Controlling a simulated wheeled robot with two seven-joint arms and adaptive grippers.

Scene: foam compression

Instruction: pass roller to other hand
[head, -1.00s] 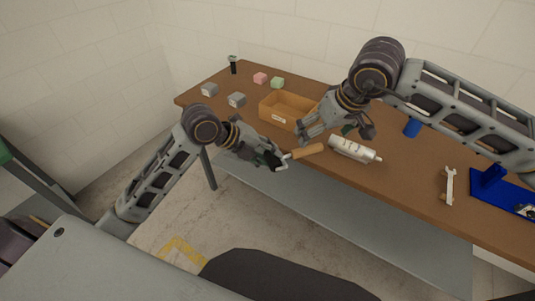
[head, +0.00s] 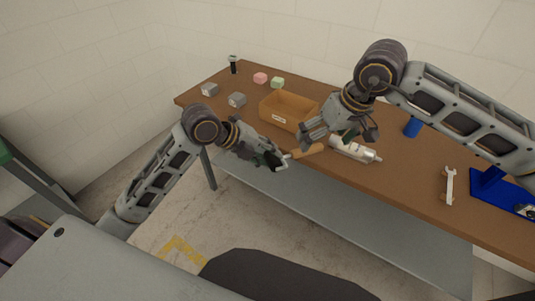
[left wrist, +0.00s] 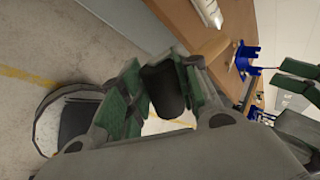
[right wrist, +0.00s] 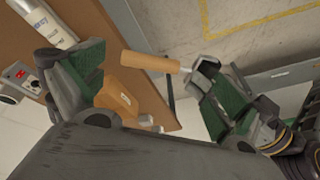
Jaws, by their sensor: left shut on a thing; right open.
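The roller has a black drum and a wooden handle. My left gripper (head: 268,157) is shut on the roller's black drum (left wrist: 163,90), which sits between green finger pads in the left wrist view. The wooden handle (head: 308,151) sticks out to the right, over the table's front edge. My right gripper (head: 338,138) is open above and just right of the handle. In the right wrist view the handle (right wrist: 150,62) shows between the spread green-padded fingers, with no clear contact.
The brown table (head: 410,180) holds an orange-brown bin (head: 285,112), a white tube (head: 355,149) under my right gripper, a blue cup (head: 412,127), a wrench (head: 448,186) and a blue stand (head: 500,192). Small blocks (head: 237,100) lie at the far left.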

